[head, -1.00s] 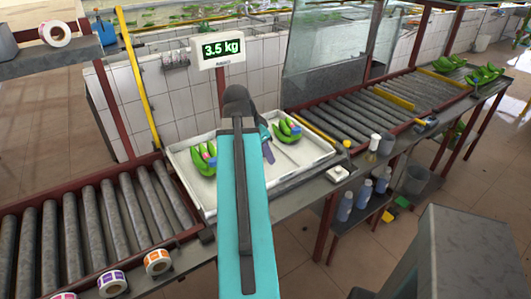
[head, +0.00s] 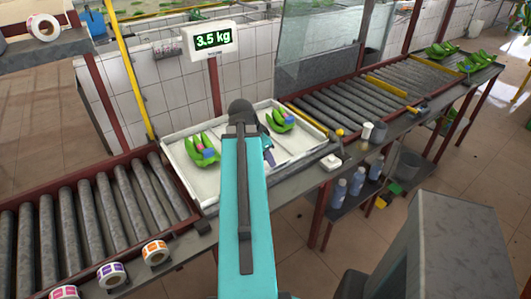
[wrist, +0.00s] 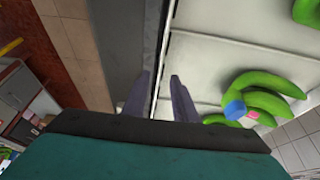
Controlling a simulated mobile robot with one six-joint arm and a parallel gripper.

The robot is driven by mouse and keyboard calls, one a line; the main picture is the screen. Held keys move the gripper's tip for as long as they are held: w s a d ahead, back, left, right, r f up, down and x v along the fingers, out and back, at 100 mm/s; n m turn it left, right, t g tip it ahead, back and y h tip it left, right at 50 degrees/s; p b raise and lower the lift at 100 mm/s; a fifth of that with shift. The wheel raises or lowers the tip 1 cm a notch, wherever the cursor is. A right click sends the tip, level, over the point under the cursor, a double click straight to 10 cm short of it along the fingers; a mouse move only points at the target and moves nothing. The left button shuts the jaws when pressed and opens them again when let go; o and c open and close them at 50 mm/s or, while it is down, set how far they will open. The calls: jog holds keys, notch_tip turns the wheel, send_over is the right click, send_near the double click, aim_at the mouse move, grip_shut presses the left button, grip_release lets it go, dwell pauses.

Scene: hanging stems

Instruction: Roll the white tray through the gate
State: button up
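The white tray (head: 180,172) sits on the scale section below the 3.5 kg display. Two green banana bunches (head: 203,147) with pink and blue marks lie in it. My gripper (head: 268,150) is at the tray's front right, mostly hidden behind my arm. In the wrist view, my gripper (wrist: 157,92) is open, with its fingers apart on either side of the tray's rim (wrist: 165,60). I cannot tell whether the fingertips reach below the rim. A yellow bar (head: 387,87) crosses the rollers on the right; a yellow bar (head: 127,70) stands upright on the left. I cannot tell which is the gate.
Empty rollers (head: 80,225) lie left of the tray and more rollers (head: 345,108) lie right. A glass panel (head: 320,45) stands behind the right rollers. Label rolls (head: 112,274) line the left front edge.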

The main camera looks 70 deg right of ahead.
jog(key=shift+p+x, duration=0.5)
jog(key=shift+x, duration=1.95)
jog(key=shift+d, duration=0.1)
grip_shut()
